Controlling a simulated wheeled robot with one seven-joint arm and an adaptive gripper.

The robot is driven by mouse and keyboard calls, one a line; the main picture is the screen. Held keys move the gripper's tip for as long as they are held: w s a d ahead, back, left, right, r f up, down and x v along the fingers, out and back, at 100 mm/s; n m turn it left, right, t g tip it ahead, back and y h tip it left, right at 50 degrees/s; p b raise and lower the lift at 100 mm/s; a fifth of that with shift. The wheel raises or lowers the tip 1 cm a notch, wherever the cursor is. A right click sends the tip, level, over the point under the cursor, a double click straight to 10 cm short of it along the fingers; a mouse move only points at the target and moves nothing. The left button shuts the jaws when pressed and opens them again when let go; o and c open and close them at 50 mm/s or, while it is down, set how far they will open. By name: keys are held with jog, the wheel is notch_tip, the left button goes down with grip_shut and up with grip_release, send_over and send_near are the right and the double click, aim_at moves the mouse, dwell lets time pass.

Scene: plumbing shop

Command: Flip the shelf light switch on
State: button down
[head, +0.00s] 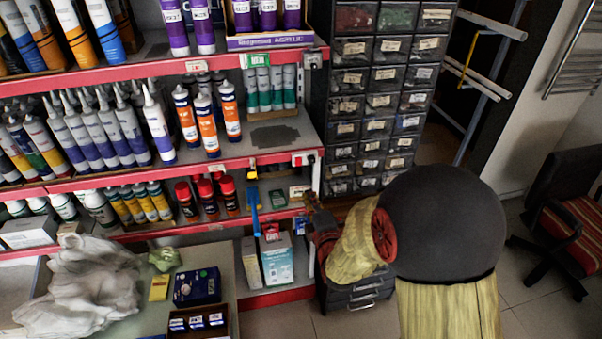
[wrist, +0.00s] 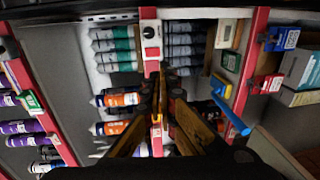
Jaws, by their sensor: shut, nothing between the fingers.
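The shelf light switch seems to be the small white box (head: 303,159) at the right end of the red middle shelf edge in the head view. In the wrist view a white box with a round black part (wrist: 151,32) sits on the red shelf edge, above my fingertips. Whether it is on or off cannot be told. My gripper (wrist: 160,82) is shut and empty, its fingers pointing at the shelf edge. In the head view my gripper (head: 310,201) is small and partly hidden by my arm, just below the white box. Contact with it is not visible.
A blue-handled tool (head: 254,210) hangs at the lower shelf, left of my gripper; it also shows in the wrist view (wrist: 232,117). Orange tubes (head: 207,124) stand on the middle shelf. A drawer cabinet (head: 375,125) stands to the right. A chair (head: 572,220) is at far right.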

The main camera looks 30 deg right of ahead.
aim_at(298, 165)
jog(key=shift+w, duration=0.1)
jog(key=b+x, duration=0.1)
jog(key=x, duration=1.2)
jog(key=shift+w+d+f+b, duration=0.1)
jog(key=shift+w+b, duration=0.2)
jog(key=shift+w, duration=0.05)
jog(key=shift+f+b, duration=0.15)
jog(key=shift+b, duration=0.25)
jog(key=b, duration=0.2)
jog(key=shift+w+d+t+b, duration=0.15)
jog(key=shift+w+t+b, duration=0.2)
jog(key=shift+t, duration=0.05)
